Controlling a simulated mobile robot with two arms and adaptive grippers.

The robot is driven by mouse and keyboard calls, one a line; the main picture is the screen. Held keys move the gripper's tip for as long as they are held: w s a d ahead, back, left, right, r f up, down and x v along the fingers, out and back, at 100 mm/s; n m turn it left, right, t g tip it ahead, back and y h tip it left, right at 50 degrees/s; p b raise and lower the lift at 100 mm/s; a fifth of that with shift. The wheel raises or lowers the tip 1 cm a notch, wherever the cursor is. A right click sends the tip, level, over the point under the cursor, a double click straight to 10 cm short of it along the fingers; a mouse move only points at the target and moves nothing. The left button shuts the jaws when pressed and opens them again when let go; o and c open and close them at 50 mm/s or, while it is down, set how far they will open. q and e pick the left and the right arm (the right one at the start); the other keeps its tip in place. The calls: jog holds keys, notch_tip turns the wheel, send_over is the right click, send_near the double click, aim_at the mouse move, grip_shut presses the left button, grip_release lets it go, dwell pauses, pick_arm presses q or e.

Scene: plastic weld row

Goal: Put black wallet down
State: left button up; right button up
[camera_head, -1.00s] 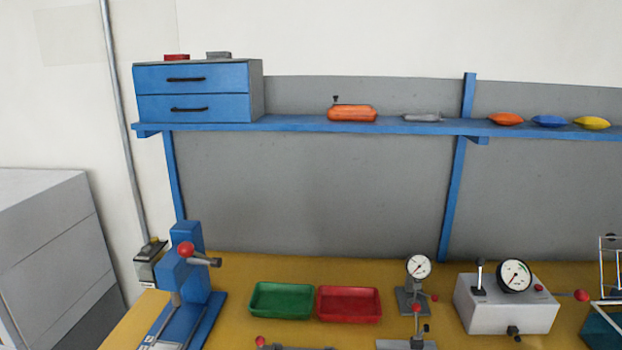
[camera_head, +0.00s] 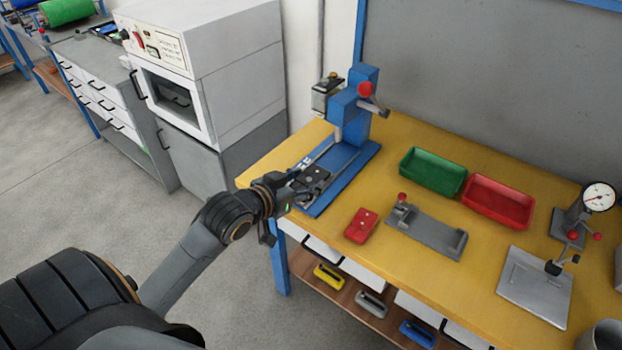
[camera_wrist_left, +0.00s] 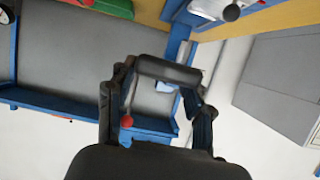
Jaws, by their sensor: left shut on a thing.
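My left gripper (camera_head: 299,188) comes in from the left and is over the front left corner of the yellow workbench (camera_head: 410,215), by the blue base of the press (camera_head: 345,172). It is shut on the black wallet (camera_head: 314,178). In the left wrist view the wallet (camera_wrist_left: 168,71) spans the gap between the two fingers of the gripper (camera_wrist_left: 160,92). I cannot tell whether the wallet touches the press base. My right gripper is not in view.
A red block (camera_head: 361,225) and a grey fixture (camera_head: 427,232) lie right of the gripper. A green tray (camera_head: 433,185) and a red tray (camera_head: 497,213) stand behind them. A white oven cabinet (camera_head: 225,75) is at the back left. Bare bench top shows between these things.

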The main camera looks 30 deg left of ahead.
pick_arm(q)
jog(key=shift+a+r, duration=0.1)
jog(key=shift+a, duration=0.15)
jog(key=shift+w, duration=0.1)
jog(key=shift+w+a, duration=0.1)
jog(key=shift+w, duration=0.05)
jog(key=w+a+f, duration=0.2)
jog(key=w, duration=0.1)
jog(key=w+a+f, duration=0.2)
jog(key=w+f, duration=0.1)
jog(key=w, duration=0.1)
jog(key=w+a+f, duration=0.2)
jog(key=w+f, duration=0.1)
jog(key=shift+w+f, duration=0.25)
jog(key=shift+w, duration=0.15)
jog(key=f, duration=0.2)
jog(key=w+f, duration=0.1)
jog(key=shift+a+f+p, duration=0.25)
jog(key=shift+a+p, duration=0.1)
jog(key=shift+p, duration=0.05)
jog(key=shift+f, duration=0.3)
